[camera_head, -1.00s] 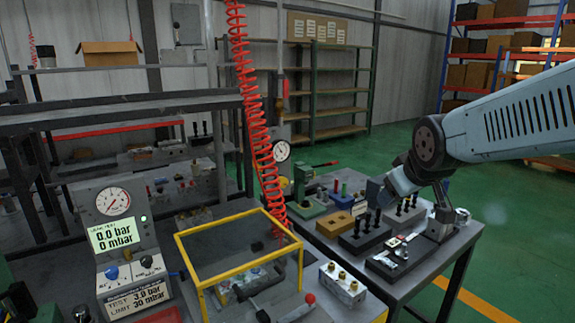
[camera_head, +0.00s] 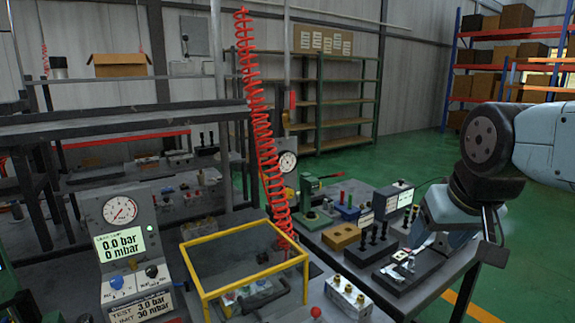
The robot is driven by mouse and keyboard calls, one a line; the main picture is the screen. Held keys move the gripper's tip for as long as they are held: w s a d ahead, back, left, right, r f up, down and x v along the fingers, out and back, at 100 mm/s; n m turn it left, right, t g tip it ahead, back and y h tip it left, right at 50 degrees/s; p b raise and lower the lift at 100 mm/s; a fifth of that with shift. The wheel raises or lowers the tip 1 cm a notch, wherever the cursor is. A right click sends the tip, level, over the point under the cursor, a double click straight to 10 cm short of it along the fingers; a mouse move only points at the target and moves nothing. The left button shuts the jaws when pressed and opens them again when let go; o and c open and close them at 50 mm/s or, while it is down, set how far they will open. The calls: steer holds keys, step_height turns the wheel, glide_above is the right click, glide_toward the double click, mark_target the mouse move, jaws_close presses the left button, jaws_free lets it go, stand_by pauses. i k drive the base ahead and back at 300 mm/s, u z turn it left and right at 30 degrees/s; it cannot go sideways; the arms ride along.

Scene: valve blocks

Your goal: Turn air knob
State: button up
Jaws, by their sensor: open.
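The grey test panel (camera_head: 125,240) stands at the left, with a round gauge and a lit display reading 0.0 bar and 0 mbar. On its sloped face are a blue knob (camera_head: 116,283) and a black knob (camera_head: 151,271). Their labels are too small to read, so I cannot tell which is the air knob. My gripper (camera_head: 491,250) is at the far right, by the right bench's edge, well away from the panel. It is open, small and dark in this view, with nothing visible in it.
A yellow-framed guard box (camera_head: 205,290) stands between the panel and my arm. A red coiled hose (camera_head: 262,130) hangs behind it. A valve block (camera_head: 347,297) sits to its right. Black fixtures (camera_head: 408,270) and pegs crowd the right bench. Green floor (camera_head: 530,240) is clear at right.

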mark_target(151, 271)
steer(key=z, duration=1.95)
steer(key=i, duration=0.1)
steer(key=u, duration=3.5)
steer(key=k, duration=0.85)
steer(key=u, duration=0.2)
steer(key=i, duration=0.7)
steer(key=z, duration=0.05)
